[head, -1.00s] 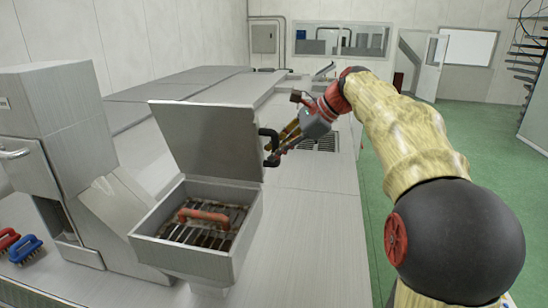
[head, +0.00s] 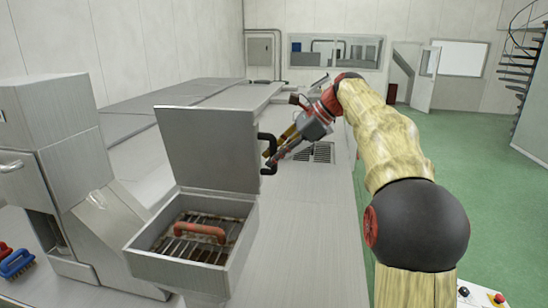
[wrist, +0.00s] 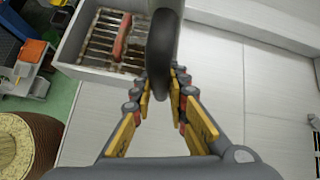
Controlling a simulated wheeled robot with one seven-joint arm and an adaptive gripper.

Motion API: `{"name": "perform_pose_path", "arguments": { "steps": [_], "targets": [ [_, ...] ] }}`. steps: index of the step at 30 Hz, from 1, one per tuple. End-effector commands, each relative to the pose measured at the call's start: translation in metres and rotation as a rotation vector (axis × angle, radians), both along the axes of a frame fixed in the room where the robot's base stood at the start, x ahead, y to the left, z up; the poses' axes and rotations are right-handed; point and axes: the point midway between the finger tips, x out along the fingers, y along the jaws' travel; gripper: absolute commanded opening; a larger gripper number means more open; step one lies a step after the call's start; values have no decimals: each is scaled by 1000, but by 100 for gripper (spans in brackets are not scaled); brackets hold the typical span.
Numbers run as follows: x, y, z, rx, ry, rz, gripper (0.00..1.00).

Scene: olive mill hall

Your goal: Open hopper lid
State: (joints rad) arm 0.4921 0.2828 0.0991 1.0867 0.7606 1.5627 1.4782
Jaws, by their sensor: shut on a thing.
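The hopper (head: 170,265) is an open square metal box, with a slatted grate (head: 190,251) and an orange-red handle (head: 200,230) inside. Its grey lid (head: 207,150) stands raised, roughly upright, at the box's far side, so the inside is exposed. A black handle (head: 268,140) sits at the lid's right edge. My gripper (head: 272,157) is shut on this handle, reaching from the right. In the wrist view the fingers close around the dark handle (wrist: 161,45), with the grate (wrist: 100,40) beyond; the handle hides part of the fingertips' contact.
A grey machine housing (head: 55,150) stands left of the hopper. A blue brush (head: 17,263) and a red brush (head: 5,249) lie at far left. Green floor (head: 480,180) is open at right.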

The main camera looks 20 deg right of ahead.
Motion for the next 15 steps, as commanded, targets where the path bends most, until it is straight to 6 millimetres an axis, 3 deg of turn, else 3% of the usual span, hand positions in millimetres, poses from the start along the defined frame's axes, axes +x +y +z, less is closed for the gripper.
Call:
{"name": "perform_pose_path", "arguments": {
  "steps": [10,15],
  "targets": [
    [0,0,-1,0,1,1,34],
    [0,0,-1,0,1,1,34]
  ]
}}
